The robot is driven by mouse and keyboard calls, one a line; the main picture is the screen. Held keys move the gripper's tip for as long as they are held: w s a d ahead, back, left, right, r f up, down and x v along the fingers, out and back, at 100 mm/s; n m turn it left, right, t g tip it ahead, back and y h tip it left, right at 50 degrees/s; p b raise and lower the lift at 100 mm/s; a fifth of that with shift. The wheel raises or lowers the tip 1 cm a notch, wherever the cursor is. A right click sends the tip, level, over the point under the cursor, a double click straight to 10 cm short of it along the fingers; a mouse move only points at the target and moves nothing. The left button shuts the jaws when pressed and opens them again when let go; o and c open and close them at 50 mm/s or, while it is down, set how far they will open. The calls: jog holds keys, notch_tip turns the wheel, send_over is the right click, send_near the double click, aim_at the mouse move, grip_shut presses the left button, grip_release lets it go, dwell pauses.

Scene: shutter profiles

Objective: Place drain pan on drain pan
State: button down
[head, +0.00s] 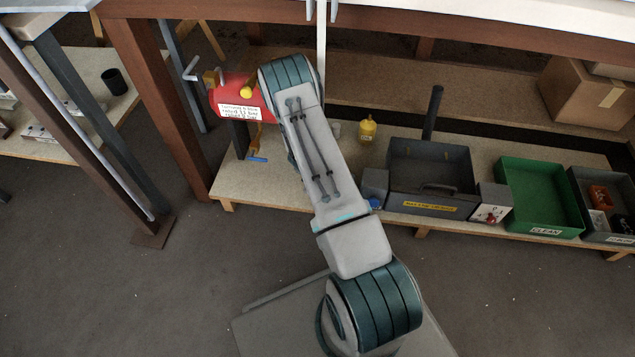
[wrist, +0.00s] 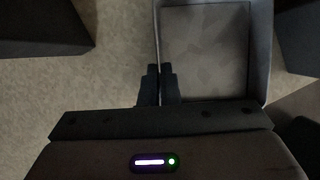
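A grey, shallow, square-cornered pan, which looks like the drain pan (wrist: 205,50), fills the upper middle right of the wrist view. It is empty, with a mottled grey floor and raised walls. My gripper (wrist: 160,72) is at its left wall, the two dark fingers close together with the thin wall between their tips. It appears shut on that wall. In the head view my arm reaches up toward the low shelf, and the gripper and the pan are hidden behind it. I cannot make out a second drain pan.
The low shelf (head: 270,190) holds a red tank (head: 232,88), a yellow bottle (head: 367,129), a grey open machine (head: 432,172), a green tray (head: 540,190) and a grey bin (head: 584,185). A bench beam (head: 400,22) runs above. Dark blocks flank the pan in the wrist view.

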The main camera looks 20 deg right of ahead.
jog(key=shift+f, duration=0.1)
jog(key=c, duration=2.1)
grip_release()
jog(key=shift+f, duration=0.2)
jog(key=o, duration=0.4)
jog(key=shift+r, duration=0.15)
